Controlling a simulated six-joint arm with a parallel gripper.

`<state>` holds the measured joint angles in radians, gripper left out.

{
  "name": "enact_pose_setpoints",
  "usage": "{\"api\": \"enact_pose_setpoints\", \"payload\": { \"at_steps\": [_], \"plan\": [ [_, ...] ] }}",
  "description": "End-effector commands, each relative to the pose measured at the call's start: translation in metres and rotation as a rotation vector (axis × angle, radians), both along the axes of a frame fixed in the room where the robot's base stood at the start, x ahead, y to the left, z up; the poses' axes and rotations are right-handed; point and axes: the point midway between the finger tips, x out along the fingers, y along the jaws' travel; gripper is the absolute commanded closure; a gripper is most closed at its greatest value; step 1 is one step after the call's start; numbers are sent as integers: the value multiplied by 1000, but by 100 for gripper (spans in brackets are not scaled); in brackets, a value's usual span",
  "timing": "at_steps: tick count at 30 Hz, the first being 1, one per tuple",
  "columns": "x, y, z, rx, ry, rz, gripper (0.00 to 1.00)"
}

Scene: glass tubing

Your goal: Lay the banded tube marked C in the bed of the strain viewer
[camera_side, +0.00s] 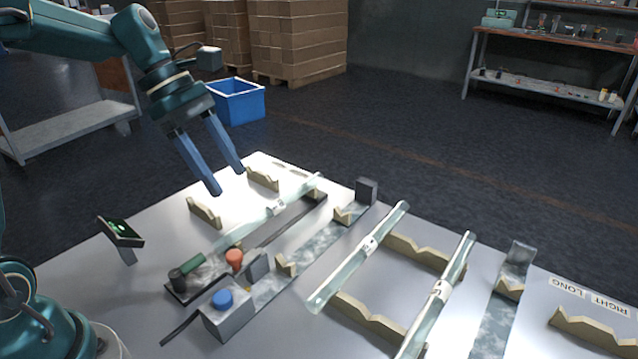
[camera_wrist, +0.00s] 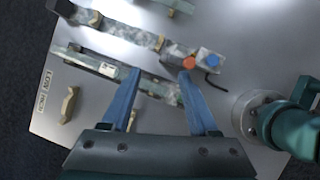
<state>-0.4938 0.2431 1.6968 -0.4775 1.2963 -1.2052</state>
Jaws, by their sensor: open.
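My gripper (camera_side: 229,181) is open and empty, its two blue fingers pointing down above the table's far left part. In the wrist view its fingers (camera_wrist: 160,80) are spread apart. A clear banded tube (camera_side: 277,206) lies below and to the right of the fingers, along a dark-based fixture (camera_side: 268,233); it also shows in the wrist view (camera_wrist: 88,62). Two more banded tubes, a middle one (camera_side: 345,272) and a right one (camera_side: 432,300), lie across beige notched supports. The band letters are too small to read surely. I cannot tell which fixture is the strain viewer.
A grey bed (camera_side: 310,255) with notched blocks and a blue button (camera_side: 222,299) lies between the tubes. A red knob (camera_side: 234,258) stands beside it. A small display (camera_side: 120,232) stands at the left. Empty beige supports (camera_side: 203,212) stand near my gripper. Another grey bed (camera_side: 492,328) is at right.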

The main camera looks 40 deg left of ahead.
Motion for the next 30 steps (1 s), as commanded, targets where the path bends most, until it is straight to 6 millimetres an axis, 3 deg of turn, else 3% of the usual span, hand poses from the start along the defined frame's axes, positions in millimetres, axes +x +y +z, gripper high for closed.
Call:
{"api": "enact_pose_setpoints", "payload": {
  "at_steps": [1, 6, 12, 16, 22, 30],
  "plan": [
    [-13, -12, 6, 77, -66, -136, 40],
    [-55, -36, 10, 327, -262, -601, 40],
    [-101, -48, 4, 616, -464, -1152, 40],
    [-121, -50, -3, 768, -554, -1438, 40],
    [-133, -49, -10, 890, -616, -1663, 40],
    [-134, -49, -11, 901, -618, -1688, 40]
  ]
}}
